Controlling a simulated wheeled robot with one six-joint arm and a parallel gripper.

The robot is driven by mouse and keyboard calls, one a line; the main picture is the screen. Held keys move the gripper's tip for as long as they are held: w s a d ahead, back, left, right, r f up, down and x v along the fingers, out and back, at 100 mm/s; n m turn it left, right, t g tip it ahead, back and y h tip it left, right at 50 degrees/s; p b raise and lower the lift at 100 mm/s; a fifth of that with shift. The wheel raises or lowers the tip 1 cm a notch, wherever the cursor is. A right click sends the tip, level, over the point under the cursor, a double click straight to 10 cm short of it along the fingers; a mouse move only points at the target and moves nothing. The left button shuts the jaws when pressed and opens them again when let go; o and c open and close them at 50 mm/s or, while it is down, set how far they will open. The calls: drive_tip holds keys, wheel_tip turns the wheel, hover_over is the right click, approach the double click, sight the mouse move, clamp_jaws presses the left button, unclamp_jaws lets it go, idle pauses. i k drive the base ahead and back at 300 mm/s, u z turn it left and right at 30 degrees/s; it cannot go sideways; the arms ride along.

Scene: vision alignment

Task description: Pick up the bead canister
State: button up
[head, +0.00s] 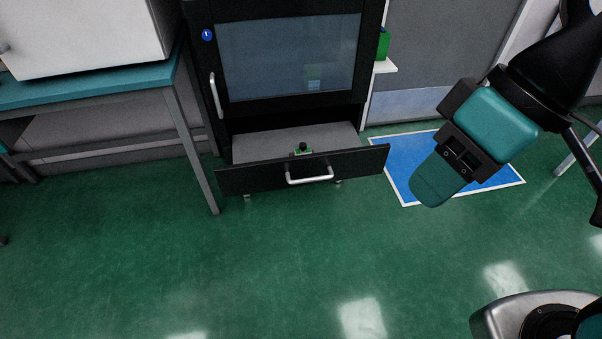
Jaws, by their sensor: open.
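A small green object with a dark top, which looks like the bead canister (303,148), stands in the open drawer (263,147) at the bottom of a black cabinet. The drawer's front panel hides its lower part. My gripper (435,182) is at the right of the picture, over a blue floor mat, well apart from the drawer and holding nothing that I can see. The gap between its fingers is hard to make out from this angle.
The drawer front (250,180) with its silver handle (310,176) sticks out over the floor. Above it is the cabinet's glass door (285,60). A teal-topped table (100,90) stands at the left. The green floor (240,260) in front is clear.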

sight(303, 149)
drive_tip(key=u, duration=0.55)
drive_tip(key=i, duration=0.5)
drive_tip(key=u, duration=0.85)
drive_tip(key=i, duration=0.7)
drive_tip(key=z, duration=0.55)
drive_tip(key=i, duration=0.5)
drive_tip(key=z, duration=0.6)
